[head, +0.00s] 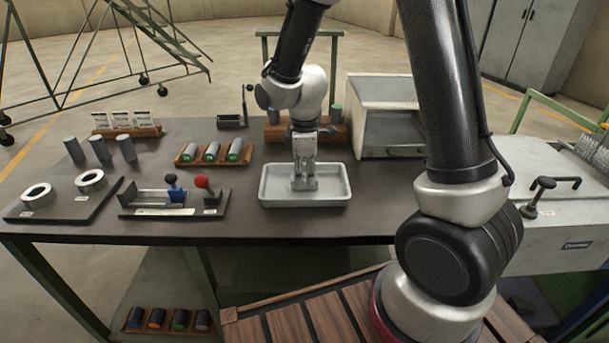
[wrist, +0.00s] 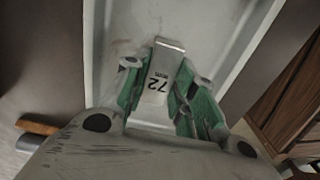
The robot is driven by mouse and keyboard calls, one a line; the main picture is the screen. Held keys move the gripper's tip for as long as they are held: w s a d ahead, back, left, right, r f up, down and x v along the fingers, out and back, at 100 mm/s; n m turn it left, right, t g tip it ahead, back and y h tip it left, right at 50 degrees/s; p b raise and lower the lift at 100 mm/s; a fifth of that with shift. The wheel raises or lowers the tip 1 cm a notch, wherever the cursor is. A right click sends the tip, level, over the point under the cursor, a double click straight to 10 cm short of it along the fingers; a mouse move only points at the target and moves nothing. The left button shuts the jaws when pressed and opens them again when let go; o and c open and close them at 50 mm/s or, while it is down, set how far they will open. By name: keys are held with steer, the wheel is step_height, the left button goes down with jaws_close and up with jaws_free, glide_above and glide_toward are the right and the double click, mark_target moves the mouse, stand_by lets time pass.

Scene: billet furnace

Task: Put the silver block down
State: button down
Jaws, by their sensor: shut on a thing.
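The silver block (wrist: 160,75) shows in the wrist view, a small metal block marked "72". My gripper (wrist: 160,92) is shut on it, with a green-lined finger on each side. In the head view my gripper (head: 304,184) points straight down inside the grey tray (head: 335,201), and the block is hard to make out between the fingers. In the wrist view the pale tray floor (wrist: 215,25) lies just beyond the block. I cannot tell whether the block touches the tray floor.
A wooden rack (head: 183,160) of green-ended cylinders is behind left. A metal box oven (head: 385,120) stands behind right. My upper arm covers the right part of the table.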

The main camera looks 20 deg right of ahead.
mark_target(305, 178)
steer(key=shift+f, duration=0.1)
steer(key=c, duration=1.2)
jaws_free()
steer(key=shift+o, duration=0.2)
step_height(305, 178, up, 12)
steer(key=s+d+r+m+t, duration=0.2)
steer(key=s+d+r+m, duration=0.3)
steer(key=s, duration=0.5)
steer(key=s+d+r+m+t, duration=0.2)
steer(key=s+d+r+m, duration=0.3)
steer(key=s+d+m, duration=0.4)
steer(key=shift+s+d+r, duration=0.3)
steer(key=shift+s, duration=0.25)
